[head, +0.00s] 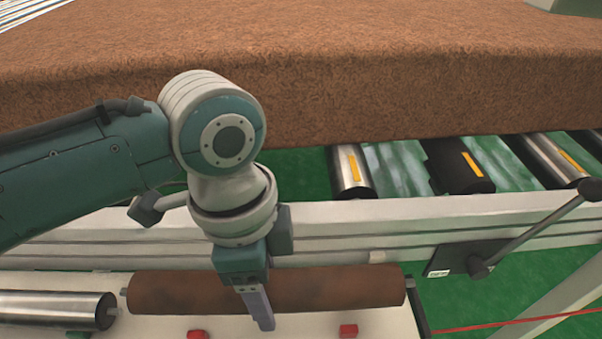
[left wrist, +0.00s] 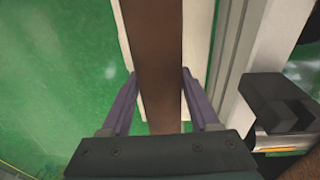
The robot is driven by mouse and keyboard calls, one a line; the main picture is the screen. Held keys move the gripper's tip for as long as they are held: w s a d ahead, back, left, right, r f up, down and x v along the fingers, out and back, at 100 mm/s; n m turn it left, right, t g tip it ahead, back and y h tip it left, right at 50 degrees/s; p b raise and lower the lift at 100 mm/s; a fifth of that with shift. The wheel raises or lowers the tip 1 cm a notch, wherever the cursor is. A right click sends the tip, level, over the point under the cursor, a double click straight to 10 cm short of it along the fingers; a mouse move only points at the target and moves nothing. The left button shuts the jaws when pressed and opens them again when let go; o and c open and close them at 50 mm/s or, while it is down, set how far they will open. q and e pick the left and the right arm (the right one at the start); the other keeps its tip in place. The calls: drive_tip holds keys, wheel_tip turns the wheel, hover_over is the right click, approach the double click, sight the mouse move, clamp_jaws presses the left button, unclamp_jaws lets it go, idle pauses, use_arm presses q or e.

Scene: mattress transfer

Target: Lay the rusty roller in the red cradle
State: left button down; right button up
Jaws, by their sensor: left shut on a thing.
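The rusty roller (head: 340,288) is a long brown cylinder lying crosswise low in the head view. My left gripper (head: 262,310) reaches down over its middle and is shut on it. In the left wrist view the roller (left wrist: 153,60) runs lengthwise between the two purple fingers (left wrist: 155,100). Two small red blocks, a left one (head: 197,334) and a right one (head: 348,330), show on the pale shelf in front of the roller; I cannot tell whether they belong to the red cradle. Whether the roller touches the shelf is unclear. My right gripper is not in view.
A shiny steel roller (head: 50,308) lies left of the rusty one. Behind is a white conveyor rail (head: 400,222) with a dark lever (head: 530,232) on the right. Steel and black rollers (head: 455,168) and a large brown mattress (head: 400,75) are beyond it.

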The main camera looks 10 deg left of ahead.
use_arm(q)
wheel_tip(320, 180, down, 4)
drive_tip(key=b, duration=0.3)
drive_tip(key=shift+r, duration=0.2)
drive_tip(key=shift+f+b, duration=0.6)
drive_tip(key=shift+f, duration=0.3)
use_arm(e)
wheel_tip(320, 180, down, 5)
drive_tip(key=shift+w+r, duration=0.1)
use_arm(q)
drive_tip(key=shift+c, duration=0.2)
unclamp_jaws()
drive_tip(key=r+p, duration=0.1)
drive_tip(key=r, duration=0.2)
drive_tip(key=r+p, duration=0.1)
drive_tip(key=r, duration=0.2)
drive_tip(key=a+r+p, duration=0.1)
drive_tip(key=r+p, duration=0.1)
drive_tip(key=r, duration=0.2)
drive_tip(key=shift+w, duration=0.25)
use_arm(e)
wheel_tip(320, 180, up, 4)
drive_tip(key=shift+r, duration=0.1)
